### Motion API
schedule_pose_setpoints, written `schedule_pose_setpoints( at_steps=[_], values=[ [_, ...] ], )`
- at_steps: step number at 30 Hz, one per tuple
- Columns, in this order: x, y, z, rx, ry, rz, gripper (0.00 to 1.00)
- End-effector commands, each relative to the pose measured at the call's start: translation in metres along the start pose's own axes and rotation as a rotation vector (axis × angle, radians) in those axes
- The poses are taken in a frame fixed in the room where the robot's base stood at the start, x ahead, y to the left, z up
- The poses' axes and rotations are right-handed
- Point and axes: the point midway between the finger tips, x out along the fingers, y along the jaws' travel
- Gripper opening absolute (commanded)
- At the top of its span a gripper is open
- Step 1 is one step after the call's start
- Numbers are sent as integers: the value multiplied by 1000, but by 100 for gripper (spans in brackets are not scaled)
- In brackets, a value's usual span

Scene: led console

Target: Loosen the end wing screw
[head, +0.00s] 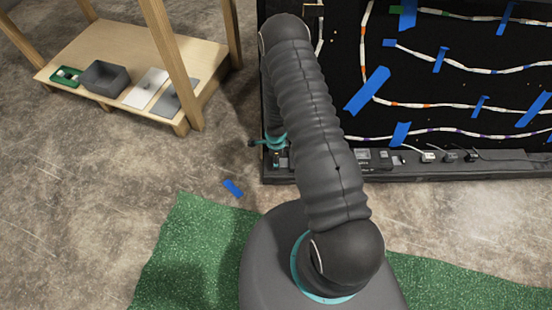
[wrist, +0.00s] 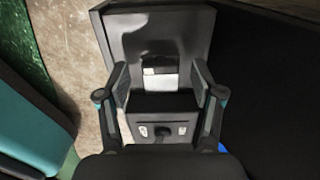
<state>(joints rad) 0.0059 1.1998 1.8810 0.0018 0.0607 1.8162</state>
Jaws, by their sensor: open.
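The LED console (head: 420,170) stands upright at the right in the head view, a black panel with a dark rail along its bottom. In the wrist view a dark grey end part of it (wrist: 185,25) fills the space ahead of my gripper. My gripper (wrist: 159,72) is open, with one finger at each side of a small pale patch with a dark bar (wrist: 158,70). I cannot tell whether this bar is the end wing screw. In the head view my gripper (head: 274,150) is small and partly hidden, low by the console's left end.
Blue tape and strings of lights (head: 440,105) cover the panel. Several cables and plugs (head: 450,156) sit along the rail. A wooden shelf (head: 110,50) with a grey bin (head: 104,78) stands at the left. A green mat (head: 185,250) and a blue tape scrap (head: 233,188) lie on the floor.

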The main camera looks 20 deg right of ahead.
Motion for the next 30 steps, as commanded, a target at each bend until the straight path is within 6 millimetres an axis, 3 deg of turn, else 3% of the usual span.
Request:
schedule_pose_setpoints(
  at_steps=[11, 18, 30],
  values=[
    [5, 0, 0, 0, 0, 0, 67],
    [5, 0, 0, 0, 0, 0, 9],
    [6, 0, 0, -54, 0, 0, 6]
  ],
)
